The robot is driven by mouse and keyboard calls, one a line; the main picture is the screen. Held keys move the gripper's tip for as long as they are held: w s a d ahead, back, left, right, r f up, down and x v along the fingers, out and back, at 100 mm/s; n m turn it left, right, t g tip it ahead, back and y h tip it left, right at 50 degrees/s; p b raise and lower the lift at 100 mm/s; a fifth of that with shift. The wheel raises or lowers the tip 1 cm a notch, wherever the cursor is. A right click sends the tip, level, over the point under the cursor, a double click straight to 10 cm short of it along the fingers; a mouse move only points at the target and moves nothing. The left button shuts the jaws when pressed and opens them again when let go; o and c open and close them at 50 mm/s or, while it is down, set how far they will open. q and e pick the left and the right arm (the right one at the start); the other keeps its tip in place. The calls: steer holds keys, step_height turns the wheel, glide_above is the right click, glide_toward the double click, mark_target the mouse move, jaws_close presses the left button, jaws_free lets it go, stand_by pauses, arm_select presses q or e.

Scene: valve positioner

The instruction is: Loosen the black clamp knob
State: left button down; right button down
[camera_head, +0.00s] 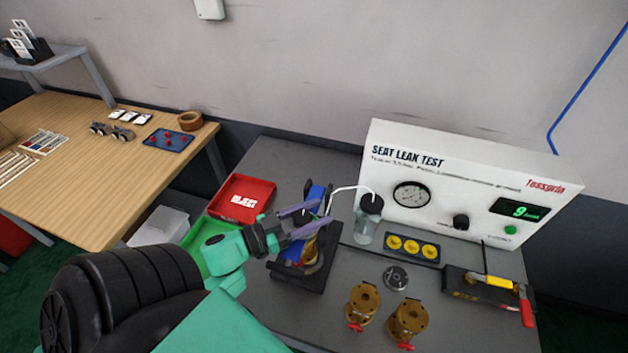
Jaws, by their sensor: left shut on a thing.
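My left gripper (318,214) reaches in from the lower left, over the clamp fixture on the grey bench. Its two purple-grey fingers are shut on what appears to be the black clamp knob, which is mostly hidden between them. The fixture has a dark base (298,279) and a blue upright part (317,194). A brass valve (311,252) sits in the fixture, below the fingers, partly covered by them. My right gripper is not in view.
A white seat leak test box (455,190) stands behind, with a tube running to a clear jar (367,222). Brass valves (362,304) stand in front right. A red reject tray (241,199) lies left. A red-handled tool (526,308) is at far right.

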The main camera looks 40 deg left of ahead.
arm_select(q)
steer(key=shift+w+r+n+y+p, duration=0.1)
steer(key=shift+r+n+y+p, duration=0.05)
steer(key=shift+n+y+p, duration=0.2)
steer(key=shift+y, duration=0.25)
steer(key=shift+c, duration=1.4)
jaws_free()
steer(key=shift+w, duration=0.1)
